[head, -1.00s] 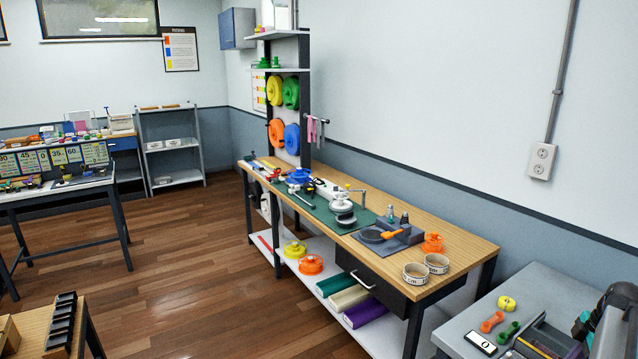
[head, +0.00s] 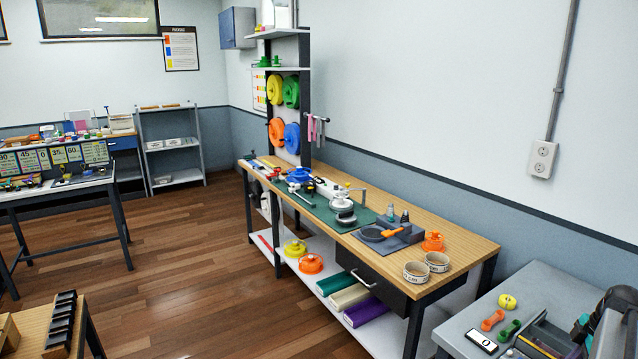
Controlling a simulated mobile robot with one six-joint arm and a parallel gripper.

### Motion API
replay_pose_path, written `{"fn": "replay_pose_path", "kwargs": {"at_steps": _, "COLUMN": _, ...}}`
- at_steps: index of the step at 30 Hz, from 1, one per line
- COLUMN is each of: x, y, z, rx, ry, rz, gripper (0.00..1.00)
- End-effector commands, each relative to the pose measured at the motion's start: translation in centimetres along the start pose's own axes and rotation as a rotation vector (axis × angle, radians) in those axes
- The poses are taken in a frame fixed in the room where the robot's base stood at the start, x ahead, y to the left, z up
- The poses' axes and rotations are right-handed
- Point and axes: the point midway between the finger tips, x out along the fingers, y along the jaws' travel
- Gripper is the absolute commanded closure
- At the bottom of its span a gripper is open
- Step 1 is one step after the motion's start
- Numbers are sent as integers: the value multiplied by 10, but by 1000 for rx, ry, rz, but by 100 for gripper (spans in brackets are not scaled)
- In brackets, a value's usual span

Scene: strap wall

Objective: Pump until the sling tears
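My gripper is not in view. No sling under load and no pump can be made out for certain. At the lower right, a dark machine with green and grey parts (head: 607,318) stands on the grey bench (head: 555,290), cut off by the picture's edge. A small display plate with a rounded mark (head: 482,342) lies at the bench's near left. Green, yellow, orange and blue strap rolls (head: 291,92) hang on the rack over the long wooden workbench (head: 455,242).
Two tape rings (head: 416,272) and an orange spool (head: 433,242) sit at the workbench's near end. A yellow roll (head: 507,301), an orange piece (head: 492,321) and a green piece (head: 509,330) lie on the grey bench. The wooden floor (head: 190,280) is clear.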

Motion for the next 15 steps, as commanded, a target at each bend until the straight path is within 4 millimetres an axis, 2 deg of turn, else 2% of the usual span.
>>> {"fn": "replay_pose_path", "kwargs": {"at_steps": 9, "x": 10, "y": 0, "z": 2, "rx": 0, "ry": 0, "rz": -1, "gripper": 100}}
{"fn": "replay_pose_path", "kwargs": {"at_steps": 15, "x": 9, "y": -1, "z": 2, "rx": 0, "ry": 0, "rz": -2, "gripper": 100}}
